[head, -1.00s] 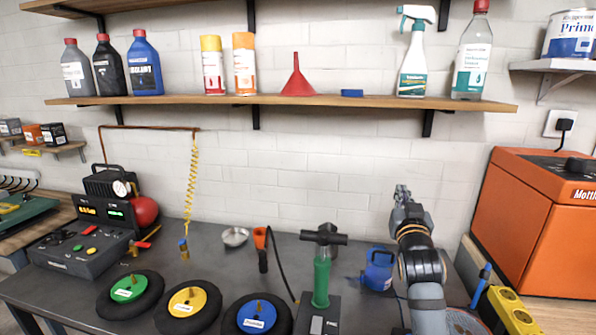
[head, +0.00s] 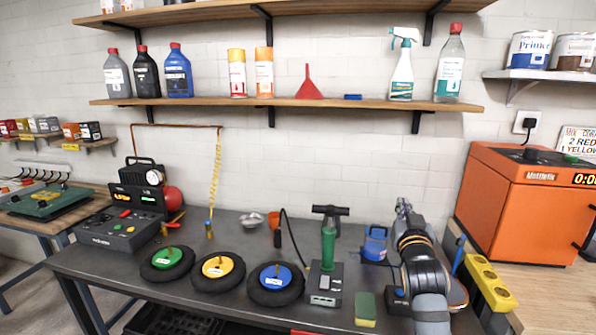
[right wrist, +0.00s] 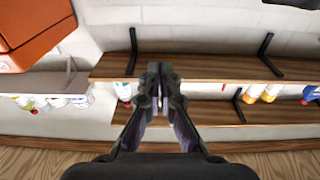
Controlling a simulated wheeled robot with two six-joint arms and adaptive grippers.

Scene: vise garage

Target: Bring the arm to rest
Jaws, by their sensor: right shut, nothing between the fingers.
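My right gripper (head: 403,208) is raised above the right part of the dark workbench (head: 120,257), pointing up and away toward the wall. Its fingers are closed together with nothing between them; they also show in the right wrist view (right wrist: 159,75). No object touches the fingertips. My left gripper is not in view.
The orange machine (head: 520,205) stands right of my arm, with a yellow power strip (head: 490,285) beside it. A blue canister (head: 375,243), a green pump (head: 328,250) and a sponge (head: 365,310) are to its left. The lower shelf (head: 330,102) runs above.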

